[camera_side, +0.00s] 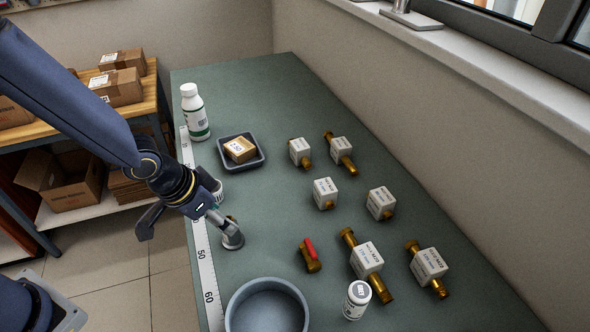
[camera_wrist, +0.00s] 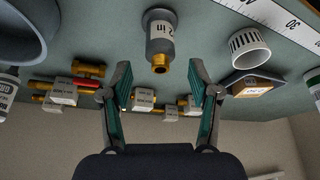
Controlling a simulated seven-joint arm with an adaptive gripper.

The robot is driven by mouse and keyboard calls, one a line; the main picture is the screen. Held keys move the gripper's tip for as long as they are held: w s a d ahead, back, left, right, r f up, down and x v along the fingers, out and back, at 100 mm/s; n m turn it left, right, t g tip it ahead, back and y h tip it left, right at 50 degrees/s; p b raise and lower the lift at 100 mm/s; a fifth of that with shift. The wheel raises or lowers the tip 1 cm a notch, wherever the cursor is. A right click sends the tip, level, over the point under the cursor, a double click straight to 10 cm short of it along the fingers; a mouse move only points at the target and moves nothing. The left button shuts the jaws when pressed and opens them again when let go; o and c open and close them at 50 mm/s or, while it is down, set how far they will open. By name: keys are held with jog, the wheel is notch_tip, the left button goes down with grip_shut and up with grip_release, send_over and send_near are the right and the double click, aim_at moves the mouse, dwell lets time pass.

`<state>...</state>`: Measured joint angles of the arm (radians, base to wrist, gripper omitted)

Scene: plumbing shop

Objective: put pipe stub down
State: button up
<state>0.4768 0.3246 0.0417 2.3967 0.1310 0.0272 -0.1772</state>
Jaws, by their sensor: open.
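The pipe stub appears to be the short upright piece with a brass end (camera_wrist: 160,64), set in a grey cylinder with a white label (camera_wrist: 160,28). In the side view the grey cylinder (camera_side: 233,241) stands on the green bench beside the ruler, partly hidden by my gripper. My gripper (camera_side: 224,218) is just above it, tilted down. In the wrist view my gripper (camera_wrist: 164,82) has its two fingers spread, with nothing held between them. The brass end shows beyond the gap between the fingertips. Whether a finger touches it I cannot tell.
A grey bowl (camera_side: 232,304) stands at the near edge. A white slotted cup (camera_wrist: 250,50) is close to my gripper; a tray (camera_side: 221,158) with a small box and a white bottle (camera_side: 195,115) are farther back. Several labelled brass fittings and a red-handled valve (camera_side: 309,255) lie right.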

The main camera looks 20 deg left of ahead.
jog(key=s+a+r+n+y, duration=0.1)
jog(key=s+a+r+n, duration=0.1)
jog(key=s+a+r, duration=0.4)
jog(key=s+a+r+n+t, duration=0.1)
jog(key=s+a+r, duration=0.5)
jog(key=r, duration=0.8)
jog(key=a+n, duration=0.1)
jog(key=a, duration=0.2)
jog(key=shift+s+n+y, duration=0.3)
jog(key=shift+s+y, duration=0.05)
jog(key=shift+y, duration=0.05)
